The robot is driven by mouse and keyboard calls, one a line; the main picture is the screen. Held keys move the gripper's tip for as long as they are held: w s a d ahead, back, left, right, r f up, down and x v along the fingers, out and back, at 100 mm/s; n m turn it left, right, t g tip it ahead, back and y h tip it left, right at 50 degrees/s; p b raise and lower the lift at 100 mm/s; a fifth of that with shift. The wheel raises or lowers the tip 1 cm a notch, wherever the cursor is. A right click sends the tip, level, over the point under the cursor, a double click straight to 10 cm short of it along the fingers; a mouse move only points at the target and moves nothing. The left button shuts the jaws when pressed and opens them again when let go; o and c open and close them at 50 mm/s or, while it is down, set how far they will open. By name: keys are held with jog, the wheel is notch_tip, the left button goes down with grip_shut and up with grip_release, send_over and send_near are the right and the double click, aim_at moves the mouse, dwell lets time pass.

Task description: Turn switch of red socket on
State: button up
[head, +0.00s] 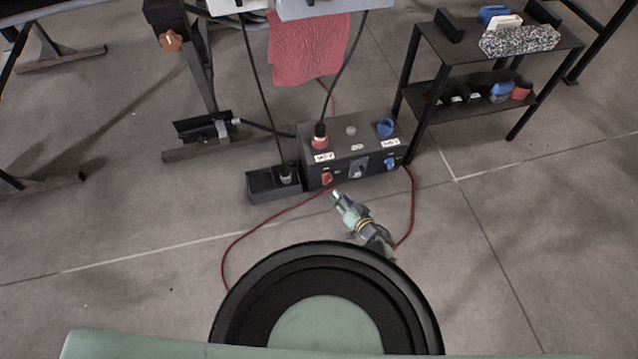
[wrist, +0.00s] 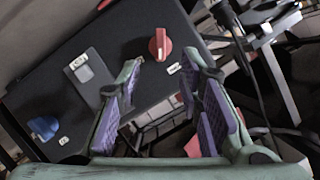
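The dark socket box (head: 370,147) stands on the floor, with a red socket (head: 320,142) on top at the left and a black plug in it. The red switch (head: 327,178) is on the front face below that socket. In the wrist view the red switch (wrist: 160,44) stands upright in the picture, just beyond my fingertips and roughly between them. My gripper (head: 337,194) is close in front of the switch, and in the wrist view its fingers (wrist: 165,58) are apart and empty. I cannot tell whether a finger touches the switch.
A grey switch (head: 357,171) and a blue switch (head: 391,164) sit further right on the box. A small black box (head: 262,182) with a plug stands left. A red cable (head: 262,232) lies on the floor. A shelf (head: 455,48) stands right; a red cloth (head: 308,50) hangs behind.

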aim_at(329, 182)
jog(key=shift+b+x, duration=3.35)
jog(key=shift+x, duration=1.8)
grip_shut()
